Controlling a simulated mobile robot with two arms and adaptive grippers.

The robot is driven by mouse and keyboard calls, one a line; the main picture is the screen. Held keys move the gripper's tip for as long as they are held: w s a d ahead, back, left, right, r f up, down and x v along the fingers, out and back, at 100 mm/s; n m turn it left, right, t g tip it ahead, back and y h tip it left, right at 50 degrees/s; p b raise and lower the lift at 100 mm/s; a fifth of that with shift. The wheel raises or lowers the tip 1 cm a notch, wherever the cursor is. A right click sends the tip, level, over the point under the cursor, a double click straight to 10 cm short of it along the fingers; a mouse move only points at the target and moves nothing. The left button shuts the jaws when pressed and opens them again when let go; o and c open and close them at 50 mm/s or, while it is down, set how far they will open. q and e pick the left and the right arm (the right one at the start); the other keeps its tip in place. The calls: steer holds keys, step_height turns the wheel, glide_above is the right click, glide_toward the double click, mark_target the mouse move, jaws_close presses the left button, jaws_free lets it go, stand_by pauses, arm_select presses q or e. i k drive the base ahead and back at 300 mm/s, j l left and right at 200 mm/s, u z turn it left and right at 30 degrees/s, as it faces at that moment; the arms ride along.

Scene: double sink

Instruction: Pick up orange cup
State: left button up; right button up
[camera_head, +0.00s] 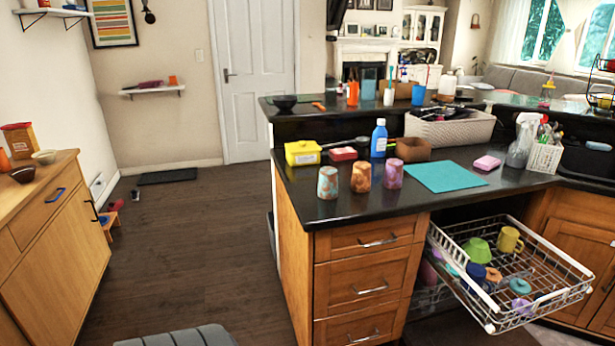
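Three patterned cups stand upright in a row near the front of the dark counter (430,205). The middle one is a mottled orange cup (361,177). To its left is a teal and brown cup (328,182), and to its right a purple and orange cup (394,173). The three stand close together but apart. A plain orange cup (353,93) holding something stands on the raised ledge behind. Neither of my grippers is in view.
Behind the cups are a yellow box (302,152), a blue bottle (379,138) and a brown box (413,149). A teal mat (446,176) lies to the right. A pulled-out dish rack (582,291) juts out below the counter. The floor (190,240) to the left is mostly clear.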

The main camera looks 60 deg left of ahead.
mark_target(360, 183)
steer(key=u, duration=1.55)
